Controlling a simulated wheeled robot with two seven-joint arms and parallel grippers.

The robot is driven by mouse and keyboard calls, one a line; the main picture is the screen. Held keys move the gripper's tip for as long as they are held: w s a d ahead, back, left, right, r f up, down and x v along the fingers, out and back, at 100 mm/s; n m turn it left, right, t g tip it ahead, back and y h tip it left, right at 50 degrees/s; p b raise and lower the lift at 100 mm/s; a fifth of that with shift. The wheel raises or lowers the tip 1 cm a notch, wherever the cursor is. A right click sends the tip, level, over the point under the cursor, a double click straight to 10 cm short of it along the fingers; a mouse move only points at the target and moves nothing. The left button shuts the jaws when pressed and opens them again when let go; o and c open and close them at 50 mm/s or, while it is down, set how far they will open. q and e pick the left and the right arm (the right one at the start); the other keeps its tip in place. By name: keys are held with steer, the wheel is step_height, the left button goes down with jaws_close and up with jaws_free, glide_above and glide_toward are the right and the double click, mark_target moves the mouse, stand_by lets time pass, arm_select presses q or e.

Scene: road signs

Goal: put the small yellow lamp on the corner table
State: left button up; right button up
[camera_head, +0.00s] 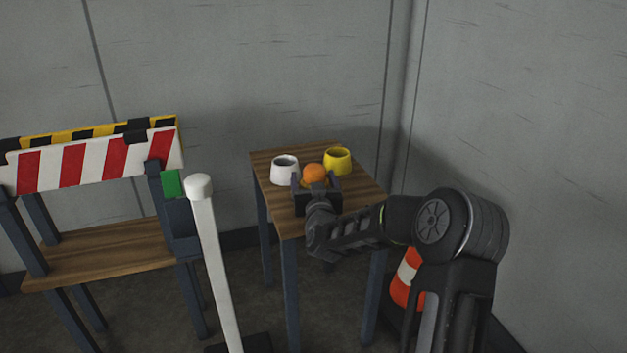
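A small lamp with an orange dome (314,173) and a yellowish lower part stands on the wooden corner table (268,163), near its middle. My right gripper (315,184) reaches over the table from the right. Its two fingers are spread, one on each side of the lamp, with a small gap showing on the left side. The gripper's body hides the lamp's lower front, and I cannot tell whether the right finger touches it. My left gripper is not in view.
A white cup (284,168) and a yellow cup (338,160) stand behind the lamp on the table. A white post (215,265) stands in front at left. A bench with red-and-white barrier boards (95,160) is farther left. An orange-and-white cone (406,280) is partly hidden below my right arm.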

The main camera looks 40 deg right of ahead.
steer(key=shift+o, duration=0.6)
steer(key=shift+r, duration=0.2)
steer(key=p+v, duration=0.1)
steer(key=v, duration=1.1)
steer(key=shift+p, duration=0.35)
steer(key=shift+f, duration=0.1)
